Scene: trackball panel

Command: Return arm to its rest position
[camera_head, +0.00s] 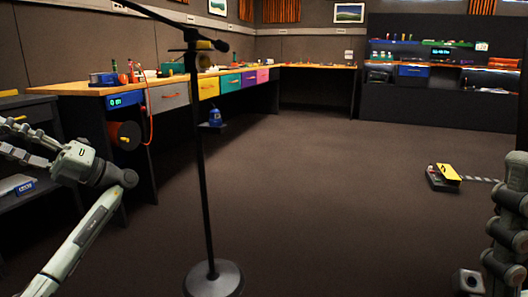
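My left arm comes in from the lower left and bends at an elbow. My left gripper (14,140) is at the left edge, in front of the dark shelf unit, partly cut off by the frame. Two finger-like parts point left there, but whether they are open or shut is unclear. Nothing is clearly held in it. Dark jointed links of my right arm stand at the lower right edge. My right gripper's fingers cannot be made out in the frame.
A microphone stand (203,170) with a round base (213,279) stands on the floor in front of me. A long workbench (75,88) with coloured drawers runs along the left wall. A black and yellow device (443,178) lies on the floor at right. The middle floor is clear.

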